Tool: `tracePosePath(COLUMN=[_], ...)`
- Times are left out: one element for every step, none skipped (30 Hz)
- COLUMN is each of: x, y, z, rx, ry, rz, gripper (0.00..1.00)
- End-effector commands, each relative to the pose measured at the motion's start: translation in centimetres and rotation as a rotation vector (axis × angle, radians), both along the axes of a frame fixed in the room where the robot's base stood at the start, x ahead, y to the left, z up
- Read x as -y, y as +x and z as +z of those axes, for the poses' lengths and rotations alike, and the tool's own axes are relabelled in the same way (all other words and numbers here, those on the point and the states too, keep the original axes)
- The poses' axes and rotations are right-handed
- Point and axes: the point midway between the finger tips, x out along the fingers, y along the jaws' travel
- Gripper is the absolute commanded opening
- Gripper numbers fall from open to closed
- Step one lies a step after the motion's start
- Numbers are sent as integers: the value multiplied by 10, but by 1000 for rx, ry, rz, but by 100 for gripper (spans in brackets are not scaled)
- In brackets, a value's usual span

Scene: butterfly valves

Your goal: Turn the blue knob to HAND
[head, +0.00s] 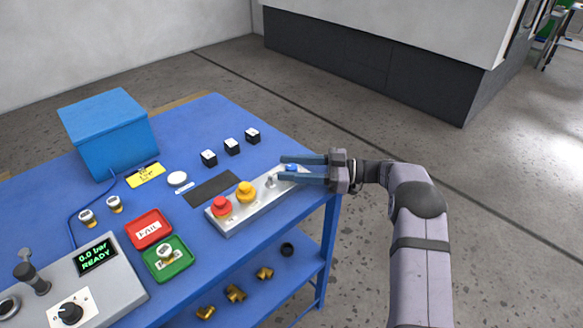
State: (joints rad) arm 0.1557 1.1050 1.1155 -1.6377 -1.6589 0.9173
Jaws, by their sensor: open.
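The blue knob (292,167) sits at the right end of a long grey control box, at the table's right edge. Only a small part of it shows between the gripper fingers. My gripper (284,168) comes in from the right, with its two blue-grey fingers apart, one on the far side and one on the near side of the knob. I cannot tell whether either finger touches it. The knob's position and any HAND marking are too small or hidden to read.
On the same grey box (240,212) are a red button (221,206), a yellow button (245,191) and a small metal toggle (270,181). Several small black-and-white blocks (232,147) stand behind. A red FAIL tray (149,229) and a green tray (184,262) lie left. Floor is clear beyond the table's right edge.

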Motion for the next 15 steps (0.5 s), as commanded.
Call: tracePosePath(x=[1,2,4,6,8,12,15,19,25,29,33,39,43,47,52], y=[0,0,0,0,0,0,0,0,0,-1,-1,-1,-1,-1,-2], z=[-1,-1,-1,-1,-1,-1,-1,-2,-2,-2,-2,-2,-2,-2,-1], rx=[-1,0,0,0,0,1,1,1,1,1,1,1,1,1,1], ry=[0,0,0,0,1,1,1,0,0,0,0,0,0,0,0], rz=[0,0,-1,-1,-1,-2,-2,-3,-3,-2,-2,-3,-4,-3,-2], gripper=[43,43,43,43,43,43,43,43,43,43,43,43,43,43,43])
